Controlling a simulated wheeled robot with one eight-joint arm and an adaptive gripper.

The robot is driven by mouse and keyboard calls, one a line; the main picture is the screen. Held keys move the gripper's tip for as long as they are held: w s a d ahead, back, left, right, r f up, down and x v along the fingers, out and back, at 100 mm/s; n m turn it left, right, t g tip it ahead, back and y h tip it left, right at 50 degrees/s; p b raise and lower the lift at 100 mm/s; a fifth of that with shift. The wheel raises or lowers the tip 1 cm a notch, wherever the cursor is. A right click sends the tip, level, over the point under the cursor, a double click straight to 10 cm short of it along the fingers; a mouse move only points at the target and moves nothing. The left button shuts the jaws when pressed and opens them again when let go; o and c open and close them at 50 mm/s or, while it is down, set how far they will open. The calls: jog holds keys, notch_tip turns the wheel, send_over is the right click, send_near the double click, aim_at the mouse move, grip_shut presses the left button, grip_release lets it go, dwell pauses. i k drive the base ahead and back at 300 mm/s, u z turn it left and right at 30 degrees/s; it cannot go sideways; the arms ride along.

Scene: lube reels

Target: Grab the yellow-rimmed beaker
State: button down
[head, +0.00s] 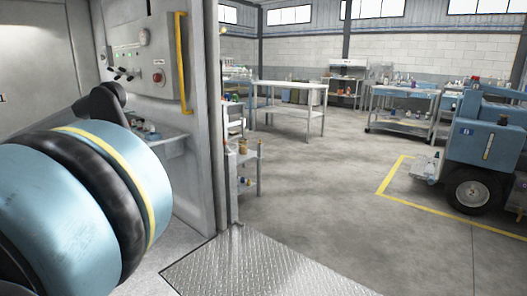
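I cannot make out a yellow-rimmed beaker in the head view. Small items stand on distant benches and carts, too small to tell apart. I do not see my gripper's fingers.
A grey cabinet (152,72) with a yellow handle (182,62) stands at the left. A small shelf (246,160) stands beside its wall. A white-topped table (290,84), a cart (402,92) and a blue wheeled vehicle (485,140) stand beyond. The middle concrete floor (310,180) is clear.

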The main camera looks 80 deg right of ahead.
aim_at(242, 143)
jog(key=z, duration=3.1)
jog(key=i, duration=0.95)
jog(key=z, duration=0.55)
jog(key=i, duration=1.05)
jog(key=u, duration=0.45)
jog(key=i, duration=1.35)
jog(key=u, duration=0.5)
